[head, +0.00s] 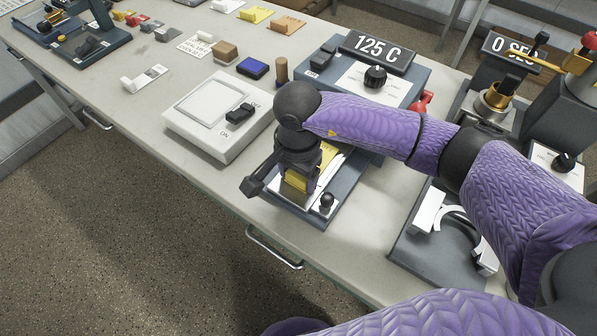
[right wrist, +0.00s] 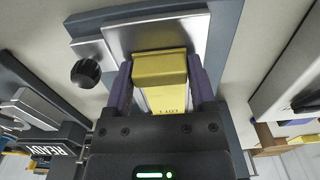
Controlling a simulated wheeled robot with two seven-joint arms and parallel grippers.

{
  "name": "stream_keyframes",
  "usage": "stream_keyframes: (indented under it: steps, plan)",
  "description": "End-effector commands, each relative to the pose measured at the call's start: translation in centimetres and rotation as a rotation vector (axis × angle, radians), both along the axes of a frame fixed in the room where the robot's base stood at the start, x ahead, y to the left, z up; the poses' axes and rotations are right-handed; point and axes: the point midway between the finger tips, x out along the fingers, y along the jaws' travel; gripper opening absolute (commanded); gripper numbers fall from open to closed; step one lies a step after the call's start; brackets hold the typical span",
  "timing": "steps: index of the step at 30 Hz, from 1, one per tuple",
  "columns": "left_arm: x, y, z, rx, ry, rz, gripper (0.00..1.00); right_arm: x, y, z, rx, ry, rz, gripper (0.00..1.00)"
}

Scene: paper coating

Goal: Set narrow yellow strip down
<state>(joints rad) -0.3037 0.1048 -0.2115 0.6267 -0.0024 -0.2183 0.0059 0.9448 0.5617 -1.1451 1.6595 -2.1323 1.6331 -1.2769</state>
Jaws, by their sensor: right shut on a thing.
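My right gripper (head: 300,185) points down over a dark-based station (head: 318,218) at the table's front edge. It is shut on the narrow yellow strip (head: 296,179), which shows between its fingers. In the right wrist view the yellow strip (right wrist: 160,68) sits between the two fingers of the gripper (right wrist: 160,85), over a bright metal plate (right wrist: 197,45). A flatter yellow part with dark lettering runs back toward the wrist. I cannot tell whether the strip touches the plate. My left gripper is out of view.
A black knob (head: 327,200) stands on the station's near right corner. A white switch box (head: 213,112) is to the left, and a heater reading 125 C (head: 377,50) is behind. A dark base with a white curved part (head: 455,222) is to the right. The front-left tabletop is clear.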

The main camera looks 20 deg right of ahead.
Motion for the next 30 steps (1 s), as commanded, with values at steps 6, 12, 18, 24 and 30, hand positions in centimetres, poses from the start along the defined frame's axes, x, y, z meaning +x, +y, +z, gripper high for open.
stream_keyframes:
  steps: [6,12,18,24,30]
  plan:
    - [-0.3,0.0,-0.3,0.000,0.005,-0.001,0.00,0.0,0.0,-0.3,0.000,0.000,0.000,0.89]
    - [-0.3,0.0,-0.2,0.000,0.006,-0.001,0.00,0.0,0.0,-0.2,0.000,0.000,0.000,1.00]
    - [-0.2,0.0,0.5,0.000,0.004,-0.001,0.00,0.1,0.0,1.7,0.001,-0.003,0.000,1.00]
    - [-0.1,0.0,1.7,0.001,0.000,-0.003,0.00,0.1,0.0,7.5,0.000,-0.006,0.001,1.00]
    - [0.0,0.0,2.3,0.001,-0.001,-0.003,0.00,0.0,0.0,11.4,0.001,-0.003,0.000,1.00]
